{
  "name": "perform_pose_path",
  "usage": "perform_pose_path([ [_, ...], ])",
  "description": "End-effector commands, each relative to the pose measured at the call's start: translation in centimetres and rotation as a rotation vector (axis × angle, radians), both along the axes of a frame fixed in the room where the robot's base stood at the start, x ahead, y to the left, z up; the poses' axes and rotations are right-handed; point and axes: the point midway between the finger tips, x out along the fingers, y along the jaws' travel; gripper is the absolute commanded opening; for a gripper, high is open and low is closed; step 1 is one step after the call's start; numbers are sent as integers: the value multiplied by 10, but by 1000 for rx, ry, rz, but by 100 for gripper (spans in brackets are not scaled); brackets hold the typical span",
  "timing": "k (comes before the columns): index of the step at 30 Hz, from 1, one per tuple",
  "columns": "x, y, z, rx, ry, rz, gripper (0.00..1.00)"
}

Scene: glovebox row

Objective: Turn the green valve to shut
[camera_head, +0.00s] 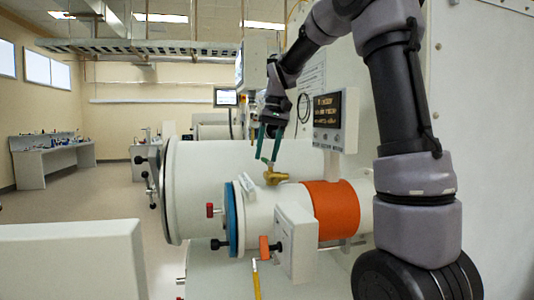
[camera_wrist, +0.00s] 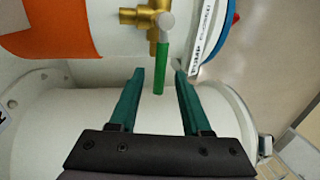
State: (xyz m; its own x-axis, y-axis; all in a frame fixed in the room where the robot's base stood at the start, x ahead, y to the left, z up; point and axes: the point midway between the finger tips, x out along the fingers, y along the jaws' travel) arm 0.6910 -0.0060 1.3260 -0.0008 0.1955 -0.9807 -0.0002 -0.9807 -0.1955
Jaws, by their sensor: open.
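The green valve handle (camera_wrist: 160,68) is a short lever hanging from a grey hub on a brass valve body (camera_wrist: 145,17) in the wrist view. The brass body (camera_head: 275,177) also shows on top of the small white cylinder in the head view. My gripper (camera_wrist: 160,73) is open, its two teal fingers on either side of the handle's free end, with a gap visible on both sides. In the head view my gripper (camera_head: 267,158) points down just above the brass body. There the handle is hard to tell from the fingers.
A large white cylinder (camera_head: 205,170) lies behind the small one, which has an orange band (camera_head: 336,208) and a blue ring (camera_head: 231,220). A display panel (camera_head: 328,111) stands close to the right of my gripper. A white box (camera_head: 298,245) sits in front. Open floor lies left.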

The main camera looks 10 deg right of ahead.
Motion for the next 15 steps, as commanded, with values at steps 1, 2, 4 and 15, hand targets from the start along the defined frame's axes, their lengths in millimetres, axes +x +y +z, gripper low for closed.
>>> perform_pose_path([
  [1,0,0,-2,0,0,0,48],
  [2,0,0,-3,-1,0,0,48],
  [4,0,0,-3,-1,-1,0,48],
  [15,0,0,-3,0,-1,0,0],
])
